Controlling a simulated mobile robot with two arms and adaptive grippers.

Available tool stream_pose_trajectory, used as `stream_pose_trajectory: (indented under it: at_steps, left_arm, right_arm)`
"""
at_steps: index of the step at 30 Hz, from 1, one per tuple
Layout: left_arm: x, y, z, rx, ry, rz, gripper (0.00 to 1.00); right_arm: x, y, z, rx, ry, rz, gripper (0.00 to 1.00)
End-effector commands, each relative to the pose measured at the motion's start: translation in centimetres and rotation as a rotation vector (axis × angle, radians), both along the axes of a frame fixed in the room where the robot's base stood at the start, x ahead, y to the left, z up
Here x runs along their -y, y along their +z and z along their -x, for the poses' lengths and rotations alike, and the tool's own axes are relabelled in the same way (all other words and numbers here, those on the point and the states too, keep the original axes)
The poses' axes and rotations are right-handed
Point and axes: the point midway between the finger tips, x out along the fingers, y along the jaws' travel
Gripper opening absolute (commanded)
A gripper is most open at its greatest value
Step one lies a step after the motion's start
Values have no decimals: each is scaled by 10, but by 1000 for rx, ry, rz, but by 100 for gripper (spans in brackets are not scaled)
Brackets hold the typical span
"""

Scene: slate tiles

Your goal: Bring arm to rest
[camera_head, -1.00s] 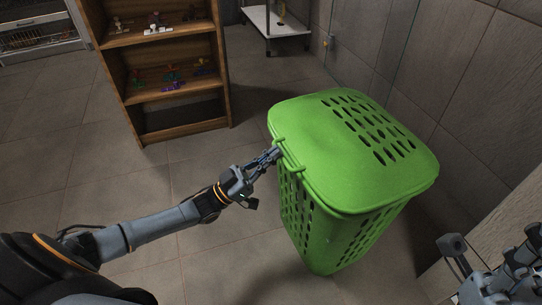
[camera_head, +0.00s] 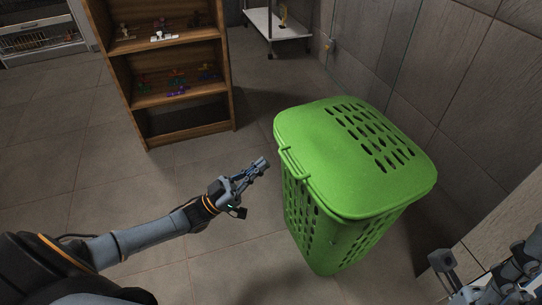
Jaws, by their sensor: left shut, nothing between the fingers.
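My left gripper (camera_head: 262,164) is shut and empty. It is in mid-view, a little to the left of the green hamper (camera_head: 312,160) and apart from it. The arm comes in from the lower left over the floor. The hamper stands upright with its slotted lid down, and its handle (camera_head: 292,163) is on the side facing the gripper. My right gripper (camera_head: 450,284) is partly in view at the lower right corner. Its fingers are cut off or unclear, so its opening cannot be told.
A wooden shelf (camera_head: 181,96) with small coloured items stands at the back left. A white low rack (camera_head: 280,28) is at the back. Tiled walls (camera_head: 470,90) close off the right. The tiled floor (camera_head: 90,170) left of the hamper is clear.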

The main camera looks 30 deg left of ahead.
Motion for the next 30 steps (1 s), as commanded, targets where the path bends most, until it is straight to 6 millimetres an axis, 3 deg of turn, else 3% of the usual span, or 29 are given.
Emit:
stream_pose_trajectory:
  at_steps: [6,14,17,20,23,27,30]
  left_arm:
    - [-21,-18,24,1,1,0,0]
    - [-28,-23,33,5,0,2,0]
    - [-25,-22,34,9,-2,8,0]
    - [-2,-12,39,35,-16,41,0]
    - [42,16,53,99,-33,107,0]
    - [104,91,86,251,-13,225,0]
    - [122,145,110,357,37,286,0]
  right_arm:
    - [0,4,-1,-5,0,3,40]
    - [-1,4,-4,-20,-1,8,40]
    - [-1,4,-4,-20,-1,8,40]
    - [-1,4,-4,-19,-2,8,40]
    - [-1,4,-4,-19,-2,8,40]
    - [-1,4,-4,-19,-2,8,40]
    - [-1,4,-4,-18,-1,7,40]
